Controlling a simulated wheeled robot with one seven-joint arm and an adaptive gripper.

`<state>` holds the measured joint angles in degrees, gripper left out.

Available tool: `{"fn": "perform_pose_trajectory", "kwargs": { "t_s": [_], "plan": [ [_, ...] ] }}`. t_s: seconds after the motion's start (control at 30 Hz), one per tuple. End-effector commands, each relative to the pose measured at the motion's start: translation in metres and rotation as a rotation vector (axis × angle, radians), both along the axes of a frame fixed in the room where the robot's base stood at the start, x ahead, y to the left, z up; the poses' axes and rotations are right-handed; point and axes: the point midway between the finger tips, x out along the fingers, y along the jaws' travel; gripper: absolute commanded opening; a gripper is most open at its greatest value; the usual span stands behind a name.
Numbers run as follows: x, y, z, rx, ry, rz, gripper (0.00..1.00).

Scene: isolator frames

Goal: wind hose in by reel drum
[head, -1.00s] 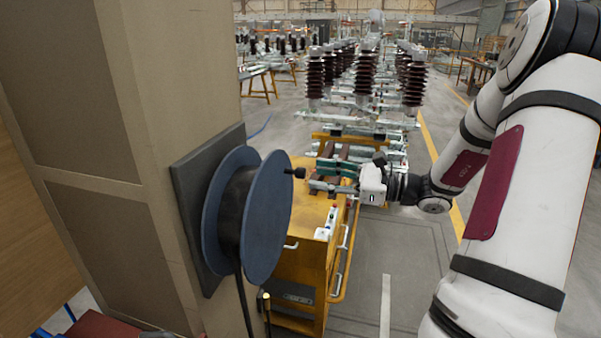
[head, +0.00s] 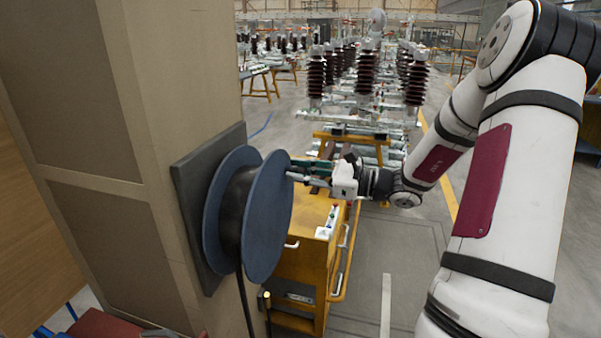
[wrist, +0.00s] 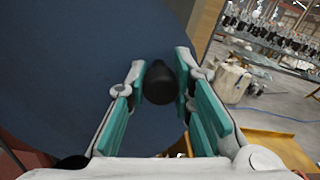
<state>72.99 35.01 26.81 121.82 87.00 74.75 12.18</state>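The reel drum (head: 266,215) is a blue-flanged spool on a dark grey plate on the left. Black hose (head: 246,300) is wound between its flanges and hangs down below. The blue outer flange fills much of the wrist view (wrist: 70,70). A black crank knob (wrist: 160,84) sticks out from it towards the wrist camera. My gripper (head: 296,172) is at the flange's right edge. In the wrist view its teal-padded fingers (wrist: 160,75) stand either side of the knob, with narrow gaps showing. In the head view the fingers hide the knob.
A beige cabinet or pillar (head: 130,150) carries the reel's plate (head: 190,190). A yellow cart (head: 310,265) with rails stands just behind and below the gripper. Rows of brown insulators (head: 366,75) stand further back. Grey floor (head: 400,270) is clear on the right.

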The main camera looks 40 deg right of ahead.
Motion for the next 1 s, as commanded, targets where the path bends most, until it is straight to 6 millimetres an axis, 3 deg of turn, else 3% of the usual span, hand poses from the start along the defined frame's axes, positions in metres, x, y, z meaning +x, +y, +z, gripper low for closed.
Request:
{"fn": "perform_pose_trajectory", "kwargs": {
  "t_s": [0.47,1.0],
  "plan": [
    [0.003,-0.005,-0.006,0.062,0.048,-0.001,0.0],
    [0.015,-0.021,-0.053,0.423,0.331,-0.002,0.0]
  ]
}}
